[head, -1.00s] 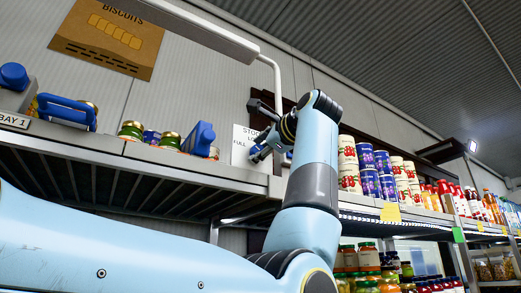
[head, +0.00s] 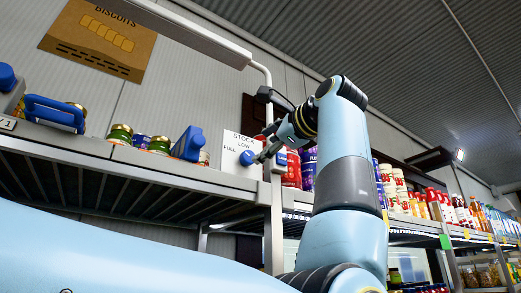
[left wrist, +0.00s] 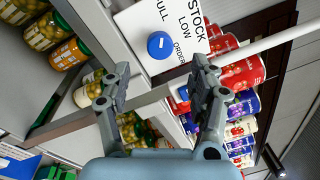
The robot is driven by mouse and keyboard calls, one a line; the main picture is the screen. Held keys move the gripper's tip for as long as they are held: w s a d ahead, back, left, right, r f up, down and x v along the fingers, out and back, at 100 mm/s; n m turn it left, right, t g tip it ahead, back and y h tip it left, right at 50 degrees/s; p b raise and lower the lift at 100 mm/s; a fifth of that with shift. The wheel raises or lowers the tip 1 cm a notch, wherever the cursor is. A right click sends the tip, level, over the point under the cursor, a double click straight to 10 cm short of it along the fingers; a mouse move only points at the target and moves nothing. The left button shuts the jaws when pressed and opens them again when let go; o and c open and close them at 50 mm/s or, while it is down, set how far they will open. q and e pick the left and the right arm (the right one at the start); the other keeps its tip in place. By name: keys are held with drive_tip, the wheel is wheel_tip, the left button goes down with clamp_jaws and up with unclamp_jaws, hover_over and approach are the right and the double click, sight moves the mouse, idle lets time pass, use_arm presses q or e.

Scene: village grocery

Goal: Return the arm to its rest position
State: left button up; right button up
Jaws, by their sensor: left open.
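My left arm, light blue with a grey band, rises on the right side of the head view. Its gripper (head: 266,151) is beside the white stock sign (head: 236,150), close to the shelf upright. In the left wrist view the gripper (left wrist: 158,82) has its two dark fingers apart, with nothing between them. The sign (left wrist: 185,22) with its round blue knob (left wrist: 160,45) shows just beyond the fingertips. Whether the fingers touch anything cannot be told from the head view. My right gripper is not in view.
A metal shelf (head: 150,163) runs along the left with jars, blue holders (head: 55,113) and a lamp bar (head: 190,32) above it. Red and white tins (head: 395,190) and bottles stand on shelves at the right. A biscuits box sign (head: 98,40) hangs on the wall.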

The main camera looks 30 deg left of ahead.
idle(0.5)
